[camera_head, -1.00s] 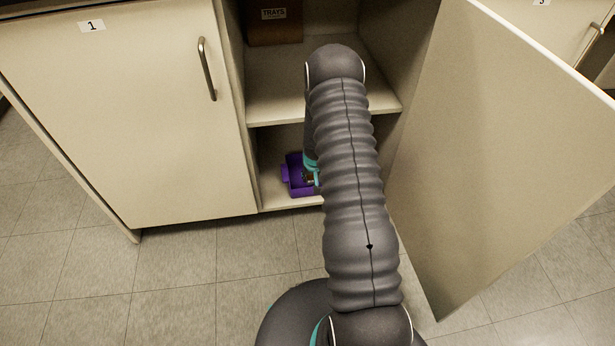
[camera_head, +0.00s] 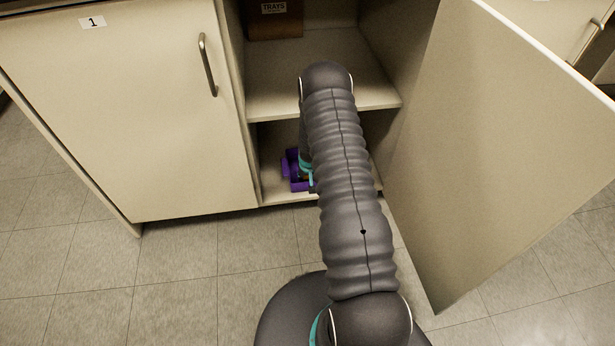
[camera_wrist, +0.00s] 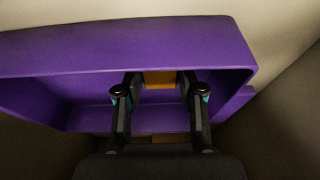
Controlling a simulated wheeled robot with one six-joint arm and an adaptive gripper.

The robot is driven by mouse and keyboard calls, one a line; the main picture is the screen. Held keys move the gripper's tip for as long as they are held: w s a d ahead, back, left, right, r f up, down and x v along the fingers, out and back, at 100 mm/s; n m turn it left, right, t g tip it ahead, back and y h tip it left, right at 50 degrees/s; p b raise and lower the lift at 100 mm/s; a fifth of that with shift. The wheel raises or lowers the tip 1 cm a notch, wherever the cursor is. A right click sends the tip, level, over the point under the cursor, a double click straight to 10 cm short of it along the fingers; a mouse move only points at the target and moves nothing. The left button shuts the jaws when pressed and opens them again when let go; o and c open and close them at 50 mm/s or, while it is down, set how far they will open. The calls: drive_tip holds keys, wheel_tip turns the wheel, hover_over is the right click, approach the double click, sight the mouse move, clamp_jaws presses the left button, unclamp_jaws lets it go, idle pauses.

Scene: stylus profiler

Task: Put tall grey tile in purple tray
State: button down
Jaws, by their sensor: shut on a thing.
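The purple tray (camera_head: 287,172) sits on the cabinet's lower shelf, partly hidden behind my arm. In the wrist view the tray (camera_wrist: 200,45) spans most of the picture, with its inner walls showing. My gripper (camera_wrist: 160,88) is within the tray's outline, its two dark fingers on either side of an orange-brown piece (camera_wrist: 160,80). It is shut on this piece, of which only a small face shows. I cannot tell whether the piece touches the tray floor. No clearly grey tile can be made out.
The upper shelf (camera_head: 285,85) holds a brown box (camera_head: 275,25) labelled TRAYS. An open cabinet door (camera_head: 500,130) stands to the right of my arm. Closed door 1 (camera_head: 150,130) is to the left. The floor in front is clear.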

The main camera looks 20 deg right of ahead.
drive_tip(key=shift+f, duration=0.15)
drive_tip(key=c, duration=0.7)
unclamp_jaws()
drive_tip(key=shift+r, duration=0.55)
drive_tip(key=p+v, duration=0.1)
drive_tip(key=v, duration=1)
drive_tip(key=shift+s+r, duration=0.15)
drive_tip(key=shift+s, duration=0.1)
